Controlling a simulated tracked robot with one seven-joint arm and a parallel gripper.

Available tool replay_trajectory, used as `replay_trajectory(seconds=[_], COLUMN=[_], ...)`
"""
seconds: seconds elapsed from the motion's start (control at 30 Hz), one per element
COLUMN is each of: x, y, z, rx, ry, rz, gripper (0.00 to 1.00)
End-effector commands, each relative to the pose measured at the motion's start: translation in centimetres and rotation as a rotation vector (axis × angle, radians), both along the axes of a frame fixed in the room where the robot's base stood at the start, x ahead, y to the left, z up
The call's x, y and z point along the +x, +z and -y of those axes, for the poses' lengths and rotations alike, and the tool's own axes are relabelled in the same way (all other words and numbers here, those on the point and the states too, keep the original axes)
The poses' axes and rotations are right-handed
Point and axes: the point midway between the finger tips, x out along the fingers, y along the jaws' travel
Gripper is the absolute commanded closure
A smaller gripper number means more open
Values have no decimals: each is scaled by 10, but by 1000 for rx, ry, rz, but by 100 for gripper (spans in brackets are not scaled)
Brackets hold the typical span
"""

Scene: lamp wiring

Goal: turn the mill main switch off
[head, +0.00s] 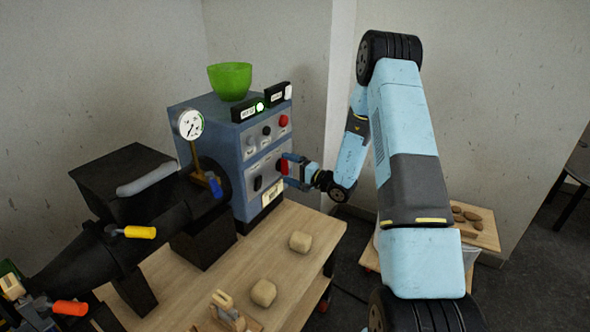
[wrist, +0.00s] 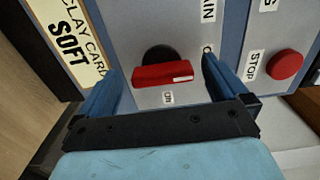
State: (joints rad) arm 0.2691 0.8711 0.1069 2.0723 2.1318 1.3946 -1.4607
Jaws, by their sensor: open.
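The main switch has a red bar handle (wrist: 160,76) on a round black base, on a grey panel in the wrist view. The bar lies across the picture, with a white mark at its right end. An "ON" label (wrist: 168,98) sits below it; "...IN" lettering and another label are partly hidden at the right finger. In the head view the red handle (head: 284,167) is on the lower panel of the blue control box (head: 225,152). My gripper (wrist: 158,72) is open, one blue finger on each side of the handle, with gaps visible at both ends.
A red button labelled STOP (wrist: 285,65) is right of my gripper in the wrist view. A "SOFT" clay card (wrist: 68,38) is at left. A black control (head: 257,183) is beside the red handle. Clay lumps (head: 263,292) lie on the wooden table (head: 240,270).

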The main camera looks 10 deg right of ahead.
Motion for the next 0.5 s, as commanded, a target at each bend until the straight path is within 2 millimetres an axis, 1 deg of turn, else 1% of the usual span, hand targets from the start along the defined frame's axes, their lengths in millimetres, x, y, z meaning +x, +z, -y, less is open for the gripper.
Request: replay_trajectory(seconds=[0.17,0.5], x=[-20,-67], y=[0,-1], z=[22,68], rx=[0,1], ry=[-3,-2], rz=[-1,-2], gripper=[0,0])
